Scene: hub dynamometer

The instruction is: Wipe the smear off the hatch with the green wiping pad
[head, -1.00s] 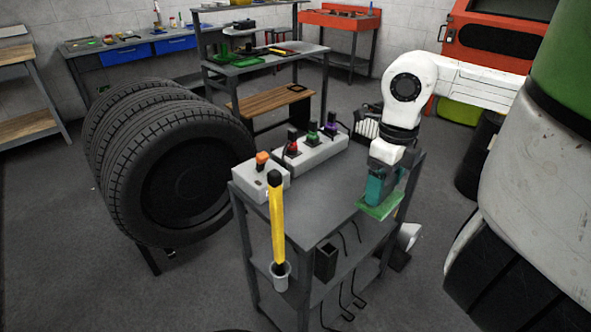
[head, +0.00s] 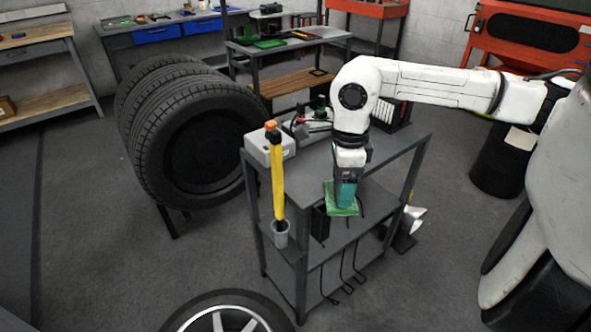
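My gripper (head: 346,188) is at the end of my white arm, pointing down over the near edge of the grey cart. It is shut on the green wiping pad (head: 335,206), which hangs beneath the teal fingertips with its flat green face low. The pad looks clear of the cart top and in front of its near edge; the exact gap is hard to tell. I cannot make out the hatch or the smear in this view.
The grey cart (head: 308,180) carries a control box (head: 268,146) at the left and another behind my arm. A yellow stick (head: 277,185) stands in a holder at its corner. Stacked tyres (head: 190,140) stand left, and a wheel (head: 228,314) lies in front. Floor at the left is free.

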